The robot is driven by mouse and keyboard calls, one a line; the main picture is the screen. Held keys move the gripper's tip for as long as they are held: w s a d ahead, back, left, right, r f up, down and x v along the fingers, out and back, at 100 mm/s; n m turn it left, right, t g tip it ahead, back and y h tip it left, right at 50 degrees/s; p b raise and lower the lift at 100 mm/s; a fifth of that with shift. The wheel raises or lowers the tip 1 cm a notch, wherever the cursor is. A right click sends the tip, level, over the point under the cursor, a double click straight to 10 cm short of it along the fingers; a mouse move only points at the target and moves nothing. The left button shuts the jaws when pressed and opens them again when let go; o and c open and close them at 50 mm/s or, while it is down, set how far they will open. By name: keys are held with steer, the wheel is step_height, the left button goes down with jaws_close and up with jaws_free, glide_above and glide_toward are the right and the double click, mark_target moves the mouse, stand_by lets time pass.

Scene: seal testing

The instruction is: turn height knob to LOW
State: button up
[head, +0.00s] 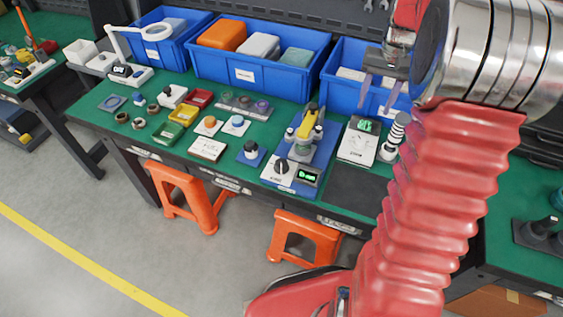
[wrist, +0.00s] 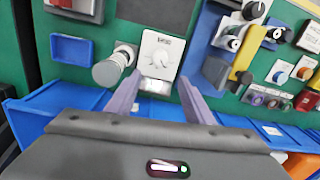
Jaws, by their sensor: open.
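A white box (wrist: 148,42) with a round pale knob (wrist: 160,57) lies straight ahead between my fingers in the wrist view; its label is too small to read. The white box (head: 353,148) with a green display also shows on the bench in the head view. A second, dark knob (head: 282,167) sits on a white panel beside a green display on the blue-based machine (head: 322,150). I cannot tell which knob is marked height. My gripper (head: 380,95) is open and empty, above and behind the white box. Its fingers (wrist: 160,80) point toward the box, apart from the knob.
Blue bins (head: 262,75) line the bench's back. Small parts and coloured trays (head: 184,113) lie left. Orange stools (head: 300,232) stand in front.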

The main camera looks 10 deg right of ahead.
steer(key=s+a+r+n+t, duration=0.1)
steer(key=s+a+r, duration=0.2)
steer(key=s+a, duration=0.3)
steer(key=s+a+r+n+t+h, duration=0.1)
steer(key=s+a+r+n, duration=0.2)
steer(key=a, duration=0.5)
steer(key=s+a+r+t, duration=0.2)
steer(key=s+a+r, duration=0.1)
steer(key=s+a, duration=0.35)
steer(key=s+a+f+n+t, duration=0.1)
steer(key=s+a+f+n, duration=0.1)
steer(key=s+a, duration=0.3)
steer(key=shift+s, duration=0.75)
steer(key=shift+a, duration=0.1)
steer(key=shift+c, duration=0.3)
